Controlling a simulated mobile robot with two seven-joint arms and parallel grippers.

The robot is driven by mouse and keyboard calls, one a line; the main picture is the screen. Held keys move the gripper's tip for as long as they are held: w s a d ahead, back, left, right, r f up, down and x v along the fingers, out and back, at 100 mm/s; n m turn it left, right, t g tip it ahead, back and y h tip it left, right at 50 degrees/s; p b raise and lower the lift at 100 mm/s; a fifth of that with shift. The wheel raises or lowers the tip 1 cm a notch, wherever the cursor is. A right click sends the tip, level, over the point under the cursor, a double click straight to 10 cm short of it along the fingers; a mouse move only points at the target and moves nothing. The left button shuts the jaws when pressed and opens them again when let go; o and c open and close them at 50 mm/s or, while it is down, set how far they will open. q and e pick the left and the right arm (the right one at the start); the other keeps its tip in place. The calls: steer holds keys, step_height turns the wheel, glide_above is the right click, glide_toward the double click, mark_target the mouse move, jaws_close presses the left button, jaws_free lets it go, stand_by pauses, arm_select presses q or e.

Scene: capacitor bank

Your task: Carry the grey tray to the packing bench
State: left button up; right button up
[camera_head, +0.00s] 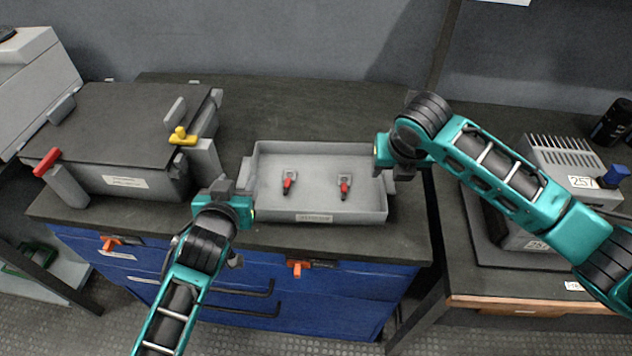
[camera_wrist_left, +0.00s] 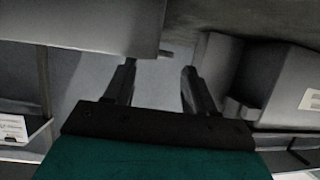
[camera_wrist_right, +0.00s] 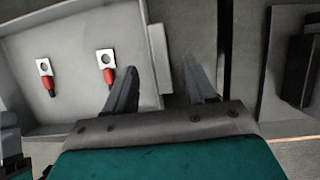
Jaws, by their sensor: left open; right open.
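The grey tray (camera_head: 375,212) sits level on the dark bench top in the head view. Two metal lugs with red sleeves, a left one (camera_head: 288,182) and a right one (camera_head: 344,186), lie in it; both also show in the right wrist view. My left gripper (camera_head: 222,188) is open beside the tray's left end. My right gripper (camera_head: 385,160) is open at the tray's right end. In the right wrist view, the tray's edge (camera_wrist_right: 157,50) shows between the spread fingers, not clamped. In the left wrist view the fingers are apart; I cannot tell whether the tray is between them.
A grey box with a dark lid (camera_head: 110,115) and red and yellow latches stands left of the tray. Blue drawers (camera_head: 340,300) are below the bench top. A finned grey unit (camera_head: 560,155) stands on another bench at right, past a gap. Bench top behind the tray is clear.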

mark_target(245, 171)
arm_select(q)
steer(key=shift+x, duration=2.4)
arm_select(e)
steer(key=shift+x, duration=2.4)
arm_select(q)
jaws_close()
arm_select(e)
jaws_close()
arm_select(q)
steer(key=shift+r, duration=0.1)
